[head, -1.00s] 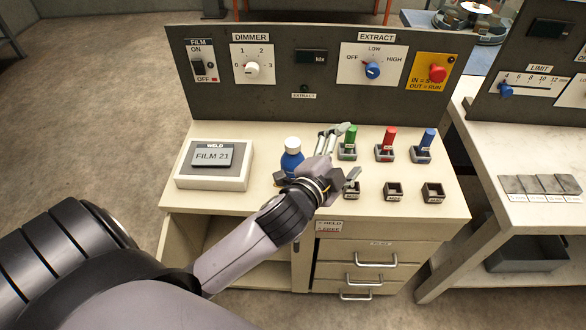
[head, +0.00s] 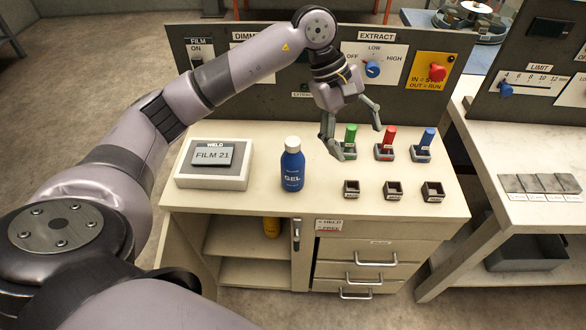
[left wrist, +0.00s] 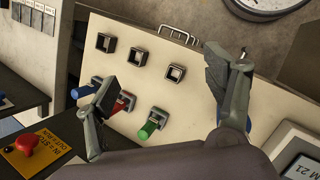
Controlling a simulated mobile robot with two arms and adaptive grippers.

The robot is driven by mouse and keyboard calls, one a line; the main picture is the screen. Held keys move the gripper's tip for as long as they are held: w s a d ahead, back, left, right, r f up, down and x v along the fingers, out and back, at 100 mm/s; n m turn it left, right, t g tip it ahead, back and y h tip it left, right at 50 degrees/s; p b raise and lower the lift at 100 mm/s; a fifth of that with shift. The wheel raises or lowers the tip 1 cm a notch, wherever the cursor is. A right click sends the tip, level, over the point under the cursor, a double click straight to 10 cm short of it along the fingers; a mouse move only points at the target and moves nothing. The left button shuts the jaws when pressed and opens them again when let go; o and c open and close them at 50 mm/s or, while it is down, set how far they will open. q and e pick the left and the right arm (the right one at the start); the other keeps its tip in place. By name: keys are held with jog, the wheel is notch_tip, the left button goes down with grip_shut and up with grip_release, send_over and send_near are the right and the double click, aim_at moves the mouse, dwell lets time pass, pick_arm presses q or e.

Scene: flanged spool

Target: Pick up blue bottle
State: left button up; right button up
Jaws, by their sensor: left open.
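The blue bottle (head: 292,170) has a white cap and a label reading GEL. It stands upright on the cabinet top, right of the FILM 21 box, in the head view. My left gripper (head: 354,142) is open and empty, to the right of the bottle and above the green-handled piece (head: 350,138). In the left wrist view its fingers (left wrist: 165,85) are spread with the coloured handles between and below them. My right gripper is not in view.
Red (head: 388,140) and blue (head: 427,142) handles stand in sockets near the green one, with several empty dark sockets (head: 393,190) in front. The FILM 21 box (head: 213,165) is left of the bottle. A control panel (head: 290,100) rises behind. The front left top is clear.

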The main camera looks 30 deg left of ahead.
aim_at(294, 141)
pick_arm(q)
jog(key=a+r+y, duration=0.3)
jog(key=a+y, duration=0.2)
jog(key=a, duration=0.9)
jog(key=shift+g+y, duration=0.3)
jog(key=f, duration=0.7)
jog(key=f+p, duration=0.1)
jog(key=f, duration=0.3)
jog(key=shift+s+a+f, duration=0.2)
jog(key=shift+s+f, duration=0.05)
notch_tip(294, 141, down, 5)
jog(key=shift+s+a+r+p, duration=0.15)
jog(key=shift+r+p, duration=0.05)
jog(key=shift+p, duration=1)
jog(key=shift+f, duration=0.35)
jog(key=shift+c, duration=0.2)
grip_shut()
